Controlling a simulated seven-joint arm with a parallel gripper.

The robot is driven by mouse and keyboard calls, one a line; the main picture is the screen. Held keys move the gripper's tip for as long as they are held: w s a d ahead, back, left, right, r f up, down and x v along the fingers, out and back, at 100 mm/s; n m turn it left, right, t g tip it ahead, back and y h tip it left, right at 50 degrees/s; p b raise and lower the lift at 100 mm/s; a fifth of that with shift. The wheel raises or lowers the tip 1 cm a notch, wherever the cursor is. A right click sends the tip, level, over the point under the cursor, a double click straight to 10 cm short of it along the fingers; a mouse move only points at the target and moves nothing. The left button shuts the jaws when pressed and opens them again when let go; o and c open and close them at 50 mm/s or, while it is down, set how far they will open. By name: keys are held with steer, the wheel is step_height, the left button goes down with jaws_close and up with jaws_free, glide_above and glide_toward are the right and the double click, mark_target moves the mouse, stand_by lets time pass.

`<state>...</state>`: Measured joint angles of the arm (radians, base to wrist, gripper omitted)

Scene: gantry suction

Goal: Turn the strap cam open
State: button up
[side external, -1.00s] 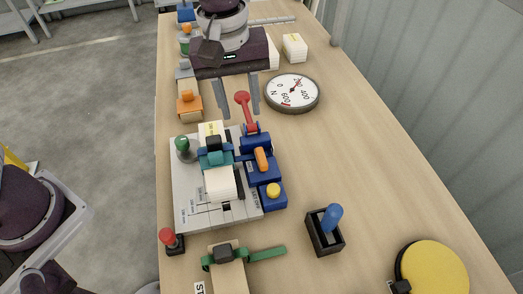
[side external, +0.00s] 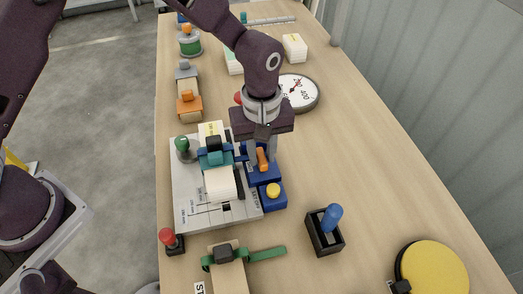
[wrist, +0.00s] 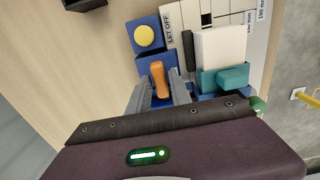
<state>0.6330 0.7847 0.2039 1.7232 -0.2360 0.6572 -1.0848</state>
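My gripper (side external: 262,152) points down over the middle blue block (side external: 262,175) of the fixture. In the wrist view, my gripper (wrist: 161,90) has its fingers apart, one on each side of an orange lever (wrist: 158,78); I cannot tell whether they touch it. The orange lever also shows in the side view (side external: 262,160). A teal clamp or strap piece (side external: 215,158) lies across a white block (side external: 220,184) beside it. No label reading strap cam is legible. The red-knobbed lever behind is mostly hidden by my gripper.
A yellow button (side external: 273,190) sits in front of the lever. A green knob (side external: 182,144) is at the left on the grey plate (side external: 190,200). A green strap (side external: 262,254), a blue-handled black box (side external: 325,232) and a round dial (side external: 300,92) stand around. The table at right is mostly clear.

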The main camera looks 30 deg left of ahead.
jaws_close()
steer(key=m, duration=1.7)
steer(key=shift+m, duration=0.4)
stand_by(0.3)
